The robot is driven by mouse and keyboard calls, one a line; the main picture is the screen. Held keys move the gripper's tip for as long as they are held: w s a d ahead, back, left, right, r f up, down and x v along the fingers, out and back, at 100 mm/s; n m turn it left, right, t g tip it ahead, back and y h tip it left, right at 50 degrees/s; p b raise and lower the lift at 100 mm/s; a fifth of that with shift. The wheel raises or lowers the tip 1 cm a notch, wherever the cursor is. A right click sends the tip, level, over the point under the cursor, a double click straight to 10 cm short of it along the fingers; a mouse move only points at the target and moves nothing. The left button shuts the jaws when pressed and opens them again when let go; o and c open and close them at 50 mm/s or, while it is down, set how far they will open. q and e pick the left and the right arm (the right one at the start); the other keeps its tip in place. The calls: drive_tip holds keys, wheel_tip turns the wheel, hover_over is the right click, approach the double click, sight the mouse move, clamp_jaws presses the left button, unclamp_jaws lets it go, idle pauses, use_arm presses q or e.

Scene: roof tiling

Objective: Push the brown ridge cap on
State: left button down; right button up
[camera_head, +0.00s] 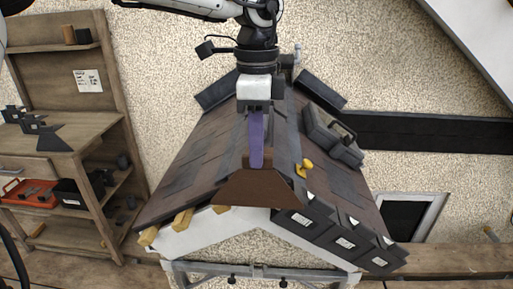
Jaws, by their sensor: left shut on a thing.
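The brown ridge cap (255,190) sits at the front end of the roof ridge, with its sloped sides over the top of the gable. My left gripper (254,107) is above the ridge, pointing down, shut on a purple bar (257,138). The bar reaches down to the top of the cap, and its lower end overlaps the cap in this view. I cannot tell whether they touch. The gripper hides part of the ridge behind it. My right gripper is not in view.
The model roof (195,150) has brown and grey tiles. A yellow object (304,168) and a grey tool case (332,136) rest on its right slope. Dark edge tiles (340,240) line the front right. A wooden shelf (62,175) stands left; a dark beam (430,130) runs behind, right.

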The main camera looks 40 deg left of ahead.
use_arm(q)
drive_tip(key=shift+w+a, duration=0.1)
drive_tip(key=shift+w, duration=0.05)
idle(0.5)
drive_tip(key=c, duration=1.7)
unclamp_jaws()
drive_tip(key=shift+c, duration=0.2)
drive_tip(key=shift+r, duration=0.1)
drive_tip(key=shift+r+p, duration=1.6)
drive_tip(key=shift+r, duration=1.35)
